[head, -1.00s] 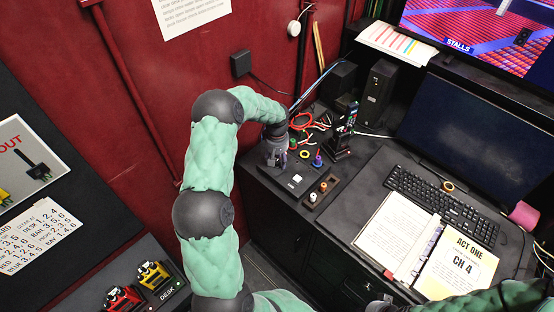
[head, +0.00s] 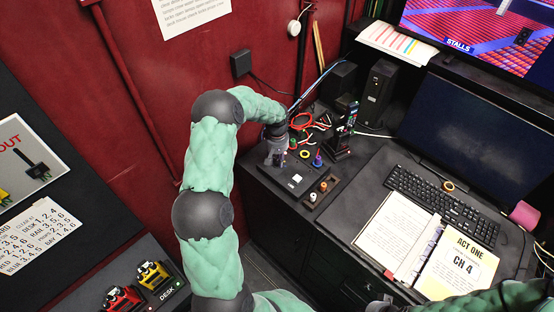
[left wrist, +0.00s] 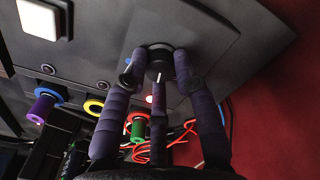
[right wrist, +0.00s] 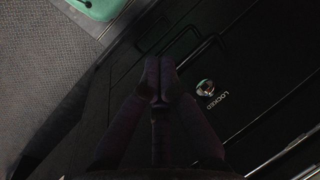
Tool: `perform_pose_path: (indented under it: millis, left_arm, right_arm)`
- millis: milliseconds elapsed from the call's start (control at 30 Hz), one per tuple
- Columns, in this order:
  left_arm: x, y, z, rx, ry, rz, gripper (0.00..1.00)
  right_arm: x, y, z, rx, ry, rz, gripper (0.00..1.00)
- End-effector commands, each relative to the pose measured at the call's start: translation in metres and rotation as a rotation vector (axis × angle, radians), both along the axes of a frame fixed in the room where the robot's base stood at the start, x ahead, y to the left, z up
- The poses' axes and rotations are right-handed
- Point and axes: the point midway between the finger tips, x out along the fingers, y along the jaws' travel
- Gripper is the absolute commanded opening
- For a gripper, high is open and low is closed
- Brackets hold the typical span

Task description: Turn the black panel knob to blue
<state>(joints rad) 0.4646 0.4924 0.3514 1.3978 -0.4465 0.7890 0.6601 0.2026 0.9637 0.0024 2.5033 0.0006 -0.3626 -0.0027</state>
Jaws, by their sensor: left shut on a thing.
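The black panel knob (left wrist: 160,62) with a white pointer line stands on the dark panel in the left wrist view. My left gripper (left wrist: 158,72) is shut on it, with purple-grey fingers on both sides of it. In the head view my left gripper (head: 275,157) is at the panel's left end, and the knob is hidden behind the fingers there. My right gripper (right wrist: 160,98) has its fingertips together and looks empty, in front of a dark cabinet.
A white square button (left wrist: 38,17), a purple plug (left wrist: 44,104), a yellow ring (left wrist: 93,106) and a green piece (left wrist: 138,128) are near the knob. Red cable (left wrist: 165,145) lies beside the fingers. A keyboard (head: 440,203) and open binder (head: 425,245) are to the right.

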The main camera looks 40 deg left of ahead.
Motion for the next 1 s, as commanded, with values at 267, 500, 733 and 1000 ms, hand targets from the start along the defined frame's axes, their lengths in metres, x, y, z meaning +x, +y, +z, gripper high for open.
perform_pose_path:
  millis: [267,500,733,1000]
  left_arm:
    - [-0.0002,0.0001,-0.0005,0.000,0.001,-0.232,0.00]
    - [-0.0006,-0.0002,-0.0005,-0.001,0.002,-0.461,0.00]
    - [-0.0005,0.0002,0.0000,-0.001,0.001,-0.679,0.00]
    - [-0.0004,0.0004,0.0002,-0.001,0.001,-0.930,0.00]
  right_arm:
    - [-0.0001,0.0000,-0.0044,0.000,0.000,0.000,0.00]
    - [0.0000,0.0000,-0.0060,0.000,0.000,0.000,0.00]
    - [0.0000,0.0000,-0.0063,0.000,0.000,0.000,0.00]
    - [0.0000,0.0000,-0.0053,0.000,0.000,0.000,0.00]
